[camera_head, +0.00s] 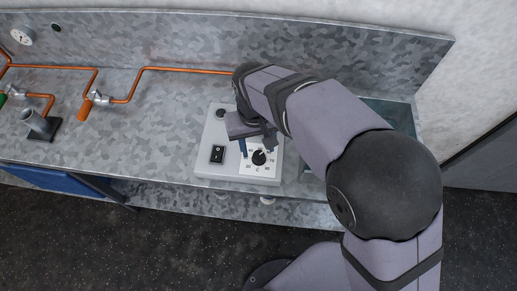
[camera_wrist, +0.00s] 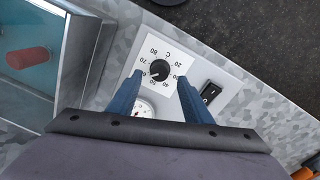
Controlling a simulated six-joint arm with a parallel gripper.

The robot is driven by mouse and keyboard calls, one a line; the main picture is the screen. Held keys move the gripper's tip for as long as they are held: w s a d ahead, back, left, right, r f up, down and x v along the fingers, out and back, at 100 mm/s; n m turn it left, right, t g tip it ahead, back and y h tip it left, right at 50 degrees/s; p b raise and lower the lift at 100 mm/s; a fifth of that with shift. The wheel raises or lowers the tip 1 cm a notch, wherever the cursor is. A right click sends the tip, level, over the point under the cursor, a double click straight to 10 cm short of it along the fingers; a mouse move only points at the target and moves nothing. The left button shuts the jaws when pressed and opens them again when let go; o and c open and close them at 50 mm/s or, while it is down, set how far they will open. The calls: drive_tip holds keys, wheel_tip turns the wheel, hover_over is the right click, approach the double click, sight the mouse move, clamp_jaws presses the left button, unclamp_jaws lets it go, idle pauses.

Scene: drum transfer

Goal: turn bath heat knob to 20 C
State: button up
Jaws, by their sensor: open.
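The bath heat knob (camera_head: 259,157) is a round black knob on a white dial plate marked from 20 to 80 C, on the front right of a pale control box (camera_head: 206,168). In the wrist view the knob (camera_wrist: 160,70) appears upside down, and its pale mark seems to point near 60. My gripper (camera_head: 257,146) is open over the dial. In the wrist view its blue fingers (camera_wrist: 160,80) stand apart, one to each side of the knob, and look clear of it. Their height above the plate is hard to judge.
A black rocker switch (camera_head: 217,153) sits left of the dial. A gauge (camera_wrist: 144,106) shows partly between the fingers. A water bath (camera_wrist: 32,85) with a red object (camera_wrist: 27,57) lies beside the box. Copper pipes (camera_head: 150,70) run along the bench at left.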

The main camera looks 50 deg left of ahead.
sight(259, 155)
drive_tip(key=shift+w+d+f+p, duration=0.1)
drive_tip(key=shift+f+p, duration=0.35)
drive_tip(key=shift+f, duration=1.5)
drive_tip(key=c, duration=1.1)
